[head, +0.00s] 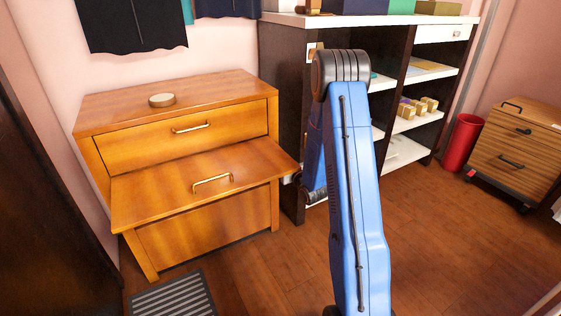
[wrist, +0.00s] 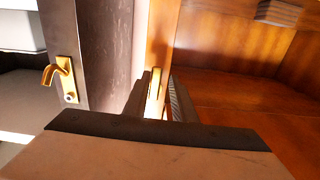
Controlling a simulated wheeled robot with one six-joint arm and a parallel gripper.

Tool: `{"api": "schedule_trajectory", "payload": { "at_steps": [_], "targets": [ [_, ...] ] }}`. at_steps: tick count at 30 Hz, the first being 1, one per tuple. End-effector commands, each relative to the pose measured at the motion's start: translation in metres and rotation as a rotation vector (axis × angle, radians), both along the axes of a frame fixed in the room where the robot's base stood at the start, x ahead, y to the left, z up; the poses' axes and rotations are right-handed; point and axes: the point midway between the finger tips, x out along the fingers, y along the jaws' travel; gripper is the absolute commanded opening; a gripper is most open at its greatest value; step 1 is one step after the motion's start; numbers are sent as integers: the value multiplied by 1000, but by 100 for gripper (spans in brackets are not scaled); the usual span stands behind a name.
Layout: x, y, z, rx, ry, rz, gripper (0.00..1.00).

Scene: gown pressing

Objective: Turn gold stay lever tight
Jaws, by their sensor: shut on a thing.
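A gold lever (wrist: 154,90) stands upright at the edge of the orange wood in the wrist view. My gripper (wrist: 157,100) is shut on it, with one dark finger on each side. Its lower part is hidden by the gripper body. In the head view my blue arm reaches down by the right side of the wooden cabinet (head: 175,125). The lever cannot be made out there, and the gripper's fingers are hidden. The cabinet's flap (head: 150,195) with a gold handle (head: 212,182) lies folded out.
A gold hook (wrist: 58,76) is fixed to the dark post left of my fingers. The dark shelf unit (head: 285,110) stands close beside the cabinet. A round object (head: 162,100) lies on the cabinet top. The floor at right is clear before a red bin (head: 463,145).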

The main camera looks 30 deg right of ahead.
Motion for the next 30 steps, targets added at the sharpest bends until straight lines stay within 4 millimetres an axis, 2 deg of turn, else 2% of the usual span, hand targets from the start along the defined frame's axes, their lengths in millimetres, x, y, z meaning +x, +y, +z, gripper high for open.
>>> {"api": "schedule_trajectory", "payload": {
  "at_steps": [1, 5, 6, 7, 30],
  "targets": [
    [-1, 7, -5, 2, 11, 14, 2],
    [-1, 7, -5, 2, 11, 14, 2],
    [-1, 7, -5, 2, 11, 14, 27],
    [-1, 7, -5, 2, 11, 14, 33],
    [1, 2, -1, -1, 1, 4, 33]
  ]
}}
